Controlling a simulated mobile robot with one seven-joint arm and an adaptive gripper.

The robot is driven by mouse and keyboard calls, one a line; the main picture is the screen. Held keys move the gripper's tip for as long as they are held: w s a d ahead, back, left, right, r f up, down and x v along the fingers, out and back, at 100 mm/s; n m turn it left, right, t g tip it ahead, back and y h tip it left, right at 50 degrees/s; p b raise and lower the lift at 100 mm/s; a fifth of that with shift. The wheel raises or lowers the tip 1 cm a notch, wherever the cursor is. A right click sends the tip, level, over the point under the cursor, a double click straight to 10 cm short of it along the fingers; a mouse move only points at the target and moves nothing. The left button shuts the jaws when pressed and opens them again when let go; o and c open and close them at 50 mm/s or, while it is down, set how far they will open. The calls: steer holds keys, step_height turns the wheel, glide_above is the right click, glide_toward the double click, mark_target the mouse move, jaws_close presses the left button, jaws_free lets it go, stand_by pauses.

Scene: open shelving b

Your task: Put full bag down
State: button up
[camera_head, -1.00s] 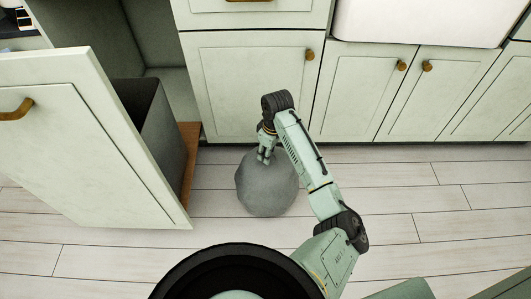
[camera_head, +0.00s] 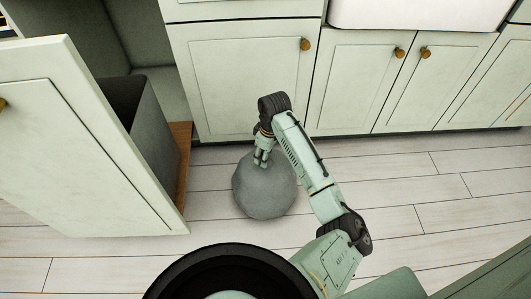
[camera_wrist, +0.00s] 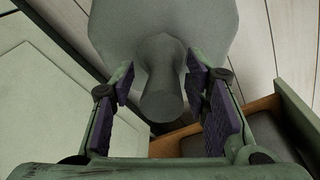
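The full bag (camera_head: 264,190) is a grey, rounded sack on the floor in front of the cabinets, right of the pulled-out bin drawer. My gripper (camera_head: 263,158) is above it, pointing down at its top. In the wrist view, the bag (camera_wrist: 163,28) fills the top middle, and its narrow tied neck (camera_wrist: 161,85) hangs between my two fingers. My gripper (camera_wrist: 160,84) looks open, with its dark pads on either side of the neck and slim gaps between. The bag's underside is hidden, so I cannot tell how firmly it rests.
The drawer (camera_head: 85,150) stands open at the left, with a dark bin (camera_head: 150,125) on its wooden base (camera_head: 182,160). Closed cabinet doors (camera_head: 245,85) line the back. The floor (camera_head: 430,195) to the right is clear.

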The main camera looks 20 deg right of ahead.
steer(key=shift+o, duration=1.2)
step_height(320, 180, up, 12)
steer(key=s+p, duration=0.1)
steer(key=p, duration=0.1)
steer(key=shift+d, duration=0.4)
